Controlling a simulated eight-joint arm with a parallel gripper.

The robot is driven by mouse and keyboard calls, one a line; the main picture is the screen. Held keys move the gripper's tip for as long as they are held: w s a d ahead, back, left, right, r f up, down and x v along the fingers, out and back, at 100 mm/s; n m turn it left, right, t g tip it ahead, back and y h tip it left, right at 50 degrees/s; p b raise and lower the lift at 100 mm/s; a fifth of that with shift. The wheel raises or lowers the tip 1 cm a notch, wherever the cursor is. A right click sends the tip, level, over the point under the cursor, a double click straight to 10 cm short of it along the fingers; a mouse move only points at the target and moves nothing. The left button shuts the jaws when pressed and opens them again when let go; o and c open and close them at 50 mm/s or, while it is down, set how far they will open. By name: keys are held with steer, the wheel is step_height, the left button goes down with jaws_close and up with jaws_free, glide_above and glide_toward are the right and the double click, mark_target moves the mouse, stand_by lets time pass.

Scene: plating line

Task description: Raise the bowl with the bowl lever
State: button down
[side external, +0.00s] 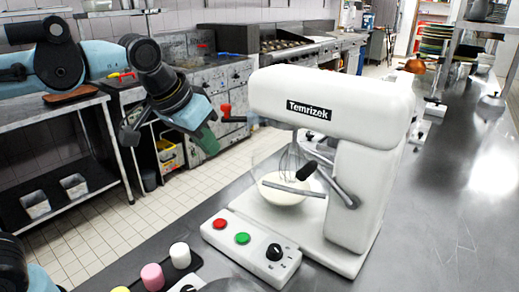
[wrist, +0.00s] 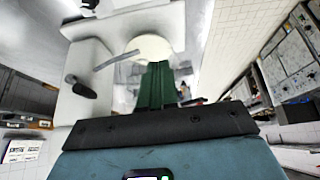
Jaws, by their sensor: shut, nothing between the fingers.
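The white stand mixer (side external: 320,100), labelled Temrizek, stands on the steel counter. Its pale bowl (side external: 283,192) sits under a wire whisk (side external: 291,160), and a grey bar crosses in front of the bowl. A lever with a black knob (side external: 306,171) sticks out from the side of the column, its rod running down to a pivot. My gripper (side external: 208,143) has green fingers and hangs in the air left of the mixer, apart from bowl and lever. In the wrist view the shut, empty fingers (wrist: 156,84) point toward the bowl (wrist: 150,46); a black knob (wrist: 84,90) shows to their left.
A control box (side external: 250,247) with red and green buttons and a dial lies in front of the mixer. White and pink cylinders (side external: 153,276) stand at the front edge.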

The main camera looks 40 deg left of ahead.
steer(key=w+d+r+g, duration=0.1)
steer(key=w+d+r, duration=0.5)
steer(key=d+r, duration=0.35)
step_height(320, 180, up, 4)
steer(key=g+y, duration=0.1)
glide_above(307, 167)
steer(key=s, duration=0.3)
steer(key=shift+s+d+g, duration=0.15)
steer(key=shift+s+d, duration=0.05)
steer(key=shift+d, duration=0.25)
steer(key=shift+s+d+g, duration=0.15)
steer(key=shift+s+d, duration=0.05)
steer(key=shift+d, duration=0.25)
steer(key=x, duration=1.2)
steer(key=shift+s+a+f, duration=0.2)
steer(key=shift+a+f, duration=0.25)
steer(key=shift+f, duration=0.55)
steer(key=shift+a, duration=0.1)
